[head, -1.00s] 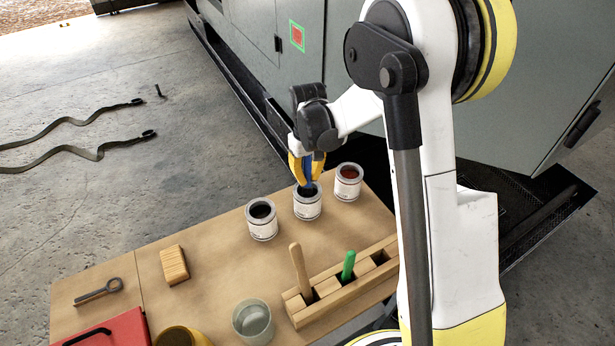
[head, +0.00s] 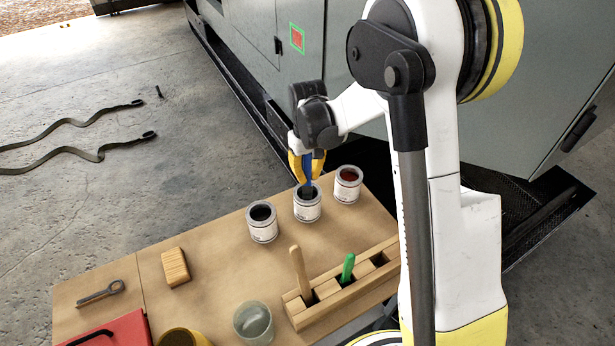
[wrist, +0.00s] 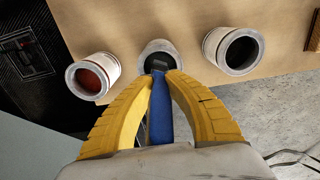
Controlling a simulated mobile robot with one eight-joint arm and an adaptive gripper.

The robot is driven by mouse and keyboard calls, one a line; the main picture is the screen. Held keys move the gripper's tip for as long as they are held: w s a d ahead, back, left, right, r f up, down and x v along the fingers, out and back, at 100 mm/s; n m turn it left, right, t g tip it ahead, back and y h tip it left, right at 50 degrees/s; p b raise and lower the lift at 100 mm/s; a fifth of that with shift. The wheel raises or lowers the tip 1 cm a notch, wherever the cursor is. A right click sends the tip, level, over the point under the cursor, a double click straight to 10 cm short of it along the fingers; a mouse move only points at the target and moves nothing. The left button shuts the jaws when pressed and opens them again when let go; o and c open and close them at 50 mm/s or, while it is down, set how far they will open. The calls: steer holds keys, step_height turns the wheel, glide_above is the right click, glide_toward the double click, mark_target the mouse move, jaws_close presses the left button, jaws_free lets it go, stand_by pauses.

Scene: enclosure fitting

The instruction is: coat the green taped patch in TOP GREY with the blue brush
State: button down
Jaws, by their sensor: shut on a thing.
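The green-taped patch (head: 297,38) is a small reddish rectangle framed in green on the grey enclosure's side. My gripper (head: 307,172) has yellow fingers shut on the blue brush (wrist: 160,112), which points down at the middle can (head: 307,208). In the wrist view, the brush's dark head (wrist: 157,68) overlaps the mouth of that can (wrist: 145,50). I cannot tell how deep the bristles are. The paint inside looks dark grey. The can's label is too small to read.
A can of dark paint (head: 262,226) and a can of red paint (head: 346,188) flank the middle can. A wooden rack (head: 335,300) holds a wooden-handled brush (head: 299,270) and a green-handled brush (head: 348,267). The grey enclosure (head: 350,100) stands behind the table.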

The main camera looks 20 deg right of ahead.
mark_target(308, 185)
steer(key=shift+r+p, duration=1.45)
steer(key=shift+r, duration=1.15)
